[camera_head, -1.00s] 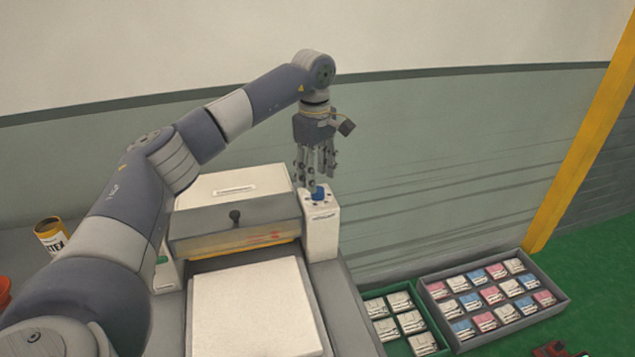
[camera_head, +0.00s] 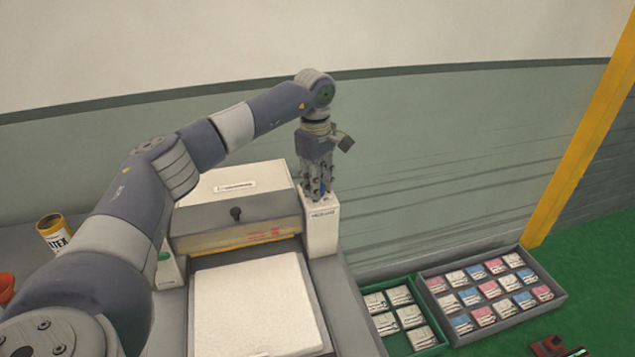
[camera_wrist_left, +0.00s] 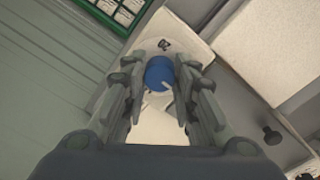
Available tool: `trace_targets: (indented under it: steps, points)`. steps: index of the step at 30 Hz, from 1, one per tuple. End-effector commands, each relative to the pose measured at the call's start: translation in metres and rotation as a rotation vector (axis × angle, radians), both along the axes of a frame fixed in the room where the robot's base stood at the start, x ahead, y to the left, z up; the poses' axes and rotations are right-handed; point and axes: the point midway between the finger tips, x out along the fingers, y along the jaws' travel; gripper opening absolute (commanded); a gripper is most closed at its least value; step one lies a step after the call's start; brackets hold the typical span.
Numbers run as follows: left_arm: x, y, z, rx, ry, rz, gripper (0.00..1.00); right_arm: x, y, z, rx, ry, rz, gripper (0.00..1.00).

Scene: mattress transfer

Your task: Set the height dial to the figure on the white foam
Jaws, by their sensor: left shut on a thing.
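The height dial is a blue round knob (camera_wrist_left: 158,72) with a pale pointer mark, on top of a white post (camera_head: 321,228) at the right of the machine. My left gripper (camera_head: 319,190) points down over the post, its fingers closed on both sides of the dial. In the head view the fingers mostly hide the dial. A dark figure (camera_wrist_left: 164,44) shows on the post just beyond the dial in the left wrist view, too small to read surely. The white foam (camera_head: 255,300) lies flat in front of the machine. I cannot read a figure on it.
The machine's grey hood with a black knob (camera_head: 236,213) stands left of the post. A green tray (camera_head: 436,348) and a grey tray (camera_head: 562,296) of small packs lie at the right. A yellow can (camera_head: 54,232) stands at the left.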

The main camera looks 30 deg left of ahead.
Motion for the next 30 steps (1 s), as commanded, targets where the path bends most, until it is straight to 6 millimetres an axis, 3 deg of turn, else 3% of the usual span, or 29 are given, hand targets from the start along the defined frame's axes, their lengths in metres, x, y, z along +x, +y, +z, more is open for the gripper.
trace_targets:
  steps: [11, 30]
  points:
    - [0.0, -0.0005, 0.0004, -0.001, 0.001, 0.111, 0.02, -0.0002, -0.0001, 0.0011, 0.0, 0.0, 0.0, 0.4]
    - [0.0008, -0.0014, 0.0008, -0.001, 0.001, 0.681, 0.02, -0.0001, 0.0001, 0.0049, 0.0, 0.0, 0.0, 0.4]
